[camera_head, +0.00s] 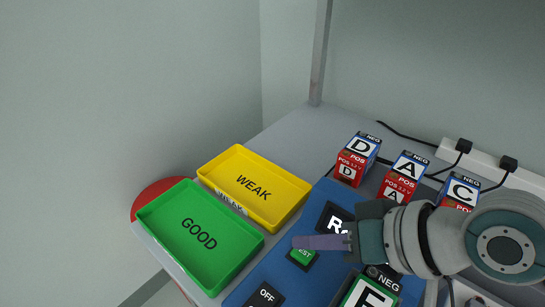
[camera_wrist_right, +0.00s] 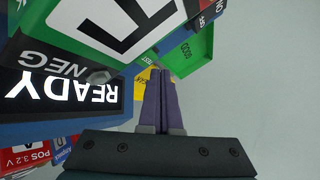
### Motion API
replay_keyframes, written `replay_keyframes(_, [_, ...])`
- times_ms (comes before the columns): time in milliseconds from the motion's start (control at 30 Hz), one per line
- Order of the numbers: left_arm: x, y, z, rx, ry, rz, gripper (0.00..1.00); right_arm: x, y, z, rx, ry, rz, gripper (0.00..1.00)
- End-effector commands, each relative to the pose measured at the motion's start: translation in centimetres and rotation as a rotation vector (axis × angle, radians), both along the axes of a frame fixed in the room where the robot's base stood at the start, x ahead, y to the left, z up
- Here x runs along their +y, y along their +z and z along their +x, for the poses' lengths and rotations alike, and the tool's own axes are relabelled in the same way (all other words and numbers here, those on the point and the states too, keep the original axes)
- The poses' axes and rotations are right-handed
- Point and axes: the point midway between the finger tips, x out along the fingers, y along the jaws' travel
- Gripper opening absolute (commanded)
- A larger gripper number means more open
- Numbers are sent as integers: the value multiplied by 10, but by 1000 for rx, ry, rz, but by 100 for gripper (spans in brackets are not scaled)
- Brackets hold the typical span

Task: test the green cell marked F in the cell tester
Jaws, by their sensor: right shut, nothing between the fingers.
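The green cell marked F (camera_head: 368,296) sits at the bottom edge of the head view, at the blue cell tester (camera_head: 275,275); its lower part is cut off. It also shows large at the top of the wrist view (camera_wrist_right: 110,22). The tester's display (camera_wrist_right: 62,92) reads READY; in the head view my arm partly covers it (camera_head: 328,219). A green TEST button (camera_head: 303,256) and a black OFF label (camera_head: 265,295) are on the tester. My right gripper (camera_head: 298,242) is shut and empty, its purple fingers just over the TEST button; contact cannot be told. My left gripper is not in view.
A green GOOD tray (camera_head: 170,212) and a yellow WEAK tray (camera_head: 228,165) stand empty at the left. Cells D (camera_head: 358,155), A (camera_head: 406,170) and C (camera_head: 460,190) stand at the back right, near black plugs and cables. A red disc (camera_head: 150,195) shows beyond the GOOD tray.

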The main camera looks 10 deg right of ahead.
Motion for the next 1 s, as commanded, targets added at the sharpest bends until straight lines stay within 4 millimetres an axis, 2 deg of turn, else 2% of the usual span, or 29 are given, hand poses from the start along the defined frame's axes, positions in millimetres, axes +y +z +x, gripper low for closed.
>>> replay_keyframes(1000, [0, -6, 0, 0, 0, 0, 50, 0, -8, 0, 0, 0, 0, 0])
